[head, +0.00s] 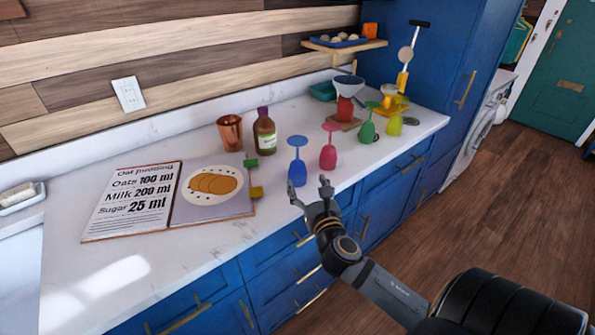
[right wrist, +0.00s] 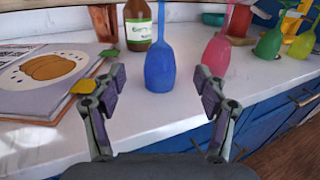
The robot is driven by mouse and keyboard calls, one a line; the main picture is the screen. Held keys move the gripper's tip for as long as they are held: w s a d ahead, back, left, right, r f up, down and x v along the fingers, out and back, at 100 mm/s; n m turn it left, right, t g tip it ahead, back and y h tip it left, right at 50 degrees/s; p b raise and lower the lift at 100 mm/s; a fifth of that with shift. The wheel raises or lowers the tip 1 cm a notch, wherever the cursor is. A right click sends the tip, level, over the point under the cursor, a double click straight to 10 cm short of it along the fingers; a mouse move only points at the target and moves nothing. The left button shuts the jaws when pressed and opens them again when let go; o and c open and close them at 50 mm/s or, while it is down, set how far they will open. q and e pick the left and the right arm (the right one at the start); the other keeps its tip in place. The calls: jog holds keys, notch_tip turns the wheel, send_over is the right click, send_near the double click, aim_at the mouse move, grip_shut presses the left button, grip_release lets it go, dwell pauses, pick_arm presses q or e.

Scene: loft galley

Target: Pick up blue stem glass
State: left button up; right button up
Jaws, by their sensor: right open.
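The blue stem glass (head: 297,165) stands upside down on the white counter, its bowl on the surface and its foot on top. In the right wrist view the blue stem glass (right wrist: 160,66) stands upright on its rim, centred ahead between my fingers. My right gripper (head: 323,183) is open and empty at the counter's front edge, just in front and to the right of the glass in the head view. The fingers (right wrist: 159,82) are wide apart and do not touch the glass. My left gripper is not in view.
A pink glass (head: 328,150) stands close right of the blue one, with green glasses (head: 367,128) farther right. A brown bottle (head: 264,135) and a copper cup (head: 230,132) stand behind. An open recipe book (head: 205,205) lies left. The front counter strip is clear.

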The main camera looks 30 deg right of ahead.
aim_at(299, 168)
jog(key=x, duration=0.5)
jog(key=shift+p, duration=0.4)
jog(key=x, duration=0.3)
jog(key=f+x, duration=0.1)
jog(key=x, duration=0.1)
jog(key=shift+w+d+p, duration=0.15)
jog(key=shift+w+p, duration=0.2)
jog(key=shift+s, duration=0.15)
jog(key=shift+r, duration=0.1)
jog(key=shift+c, duration=1.2)
jog(key=c, duration=1.1)
